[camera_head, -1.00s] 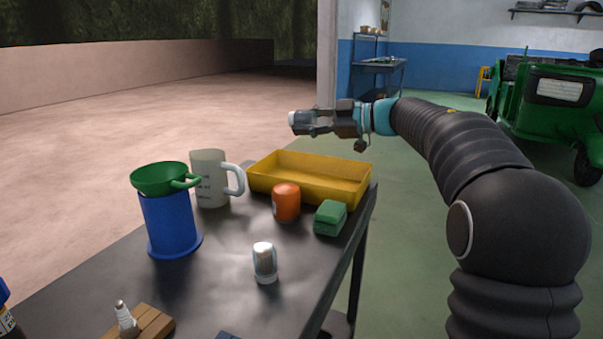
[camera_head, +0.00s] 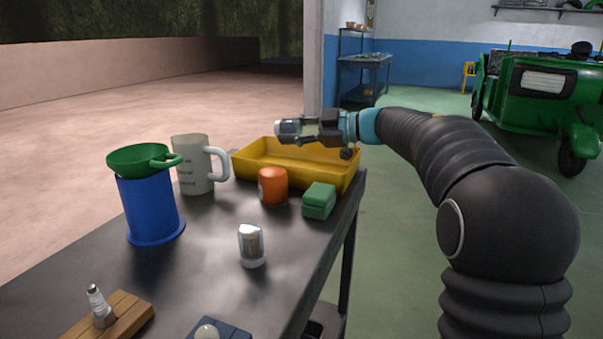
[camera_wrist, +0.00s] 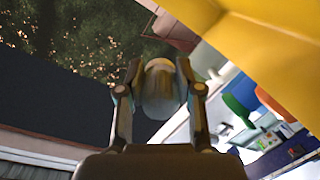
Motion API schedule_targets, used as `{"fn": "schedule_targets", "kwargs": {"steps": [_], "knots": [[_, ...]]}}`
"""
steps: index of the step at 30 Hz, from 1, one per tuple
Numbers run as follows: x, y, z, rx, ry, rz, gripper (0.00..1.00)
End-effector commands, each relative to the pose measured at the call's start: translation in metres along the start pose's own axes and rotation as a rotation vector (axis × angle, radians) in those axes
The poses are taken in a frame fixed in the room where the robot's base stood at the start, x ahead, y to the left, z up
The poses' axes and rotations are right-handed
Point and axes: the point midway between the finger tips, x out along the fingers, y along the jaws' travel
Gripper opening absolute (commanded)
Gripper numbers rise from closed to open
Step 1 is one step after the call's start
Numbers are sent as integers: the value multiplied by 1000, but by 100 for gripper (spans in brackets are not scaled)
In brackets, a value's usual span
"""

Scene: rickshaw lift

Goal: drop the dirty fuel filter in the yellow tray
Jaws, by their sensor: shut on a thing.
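My gripper (camera_head: 292,130) is shut on a small greyish cylinder, which I take for the dirty fuel filter (camera_wrist: 161,88). In the wrist view it sits between the two fingers; in the head view the fingers mostly hide it. The yellow tray (camera_head: 340,180) stands at the far end of the dark table, and no filter shows in its visible part. My gripper appears level and just above the tray's far side in the head view; its exact depth is hard to tell. The tray also fills the upper right of the wrist view (camera_wrist: 262,45).
In front of the tray stand an orange cylinder (camera_head: 272,186) and a green block (camera_head: 319,201). A clear-and-silver filter-like cylinder (camera_head: 251,246) stands nearer. A white mug (camera_head: 192,165) and a blue container (camera_head: 150,210) with a green funnel (camera_head: 138,160) are left.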

Motion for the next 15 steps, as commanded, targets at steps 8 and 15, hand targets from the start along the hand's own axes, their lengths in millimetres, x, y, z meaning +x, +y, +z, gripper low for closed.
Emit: {"fn": "schedule_targets", "kwargs": {"steps": [8,15], "knots": [[0,1,-1,0,0,0,65],[0,0,0,0,0,0,65]]}}
